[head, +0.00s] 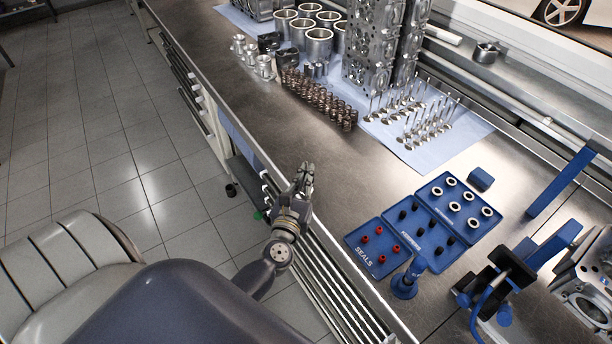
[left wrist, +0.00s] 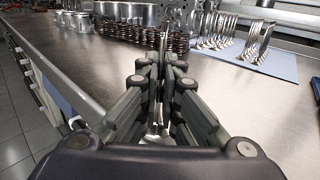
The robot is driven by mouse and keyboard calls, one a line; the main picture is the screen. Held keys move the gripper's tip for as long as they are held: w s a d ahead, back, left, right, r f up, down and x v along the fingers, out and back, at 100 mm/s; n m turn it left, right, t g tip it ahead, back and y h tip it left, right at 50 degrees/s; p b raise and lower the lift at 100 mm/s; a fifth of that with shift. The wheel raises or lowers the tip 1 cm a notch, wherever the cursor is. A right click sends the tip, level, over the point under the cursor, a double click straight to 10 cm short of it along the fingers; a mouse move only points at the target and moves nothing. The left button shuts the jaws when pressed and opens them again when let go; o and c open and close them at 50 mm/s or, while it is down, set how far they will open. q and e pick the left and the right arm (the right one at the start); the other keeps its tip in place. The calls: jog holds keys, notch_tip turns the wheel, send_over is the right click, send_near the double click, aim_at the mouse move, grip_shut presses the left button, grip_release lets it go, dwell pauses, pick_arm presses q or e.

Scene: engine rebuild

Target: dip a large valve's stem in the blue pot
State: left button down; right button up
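My left gripper (head: 305,178) is over the front edge of the workbench, left of the blue trays, with its fingers close together. In the left wrist view its fingers (left wrist: 161,75) close around a shiny valve (left wrist: 163,42). The stem rises above the fingertips, and a bright part that looks like the head shows below between the fingers. The blue pot (head: 404,288) appears to be the small round blue vessel at the bench's front edge, well to the right of the gripper and apart from it. Its opening is not clear. My right gripper is out of view.
Several valves (head: 425,125) stand on a blue cloth (head: 462,135) behind the gripper, beside springs (head: 320,98). Blue trays (head: 385,218) with seals and rings lie right of it. A blue-and-black tool (head: 510,265) stands right of the pot. Bare bench (head: 345,180) lies between.

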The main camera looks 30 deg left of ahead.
pick_arm(q)
jog(key=c, duration=1.7)
grip_release()
jog(key=v, duration=1.2)
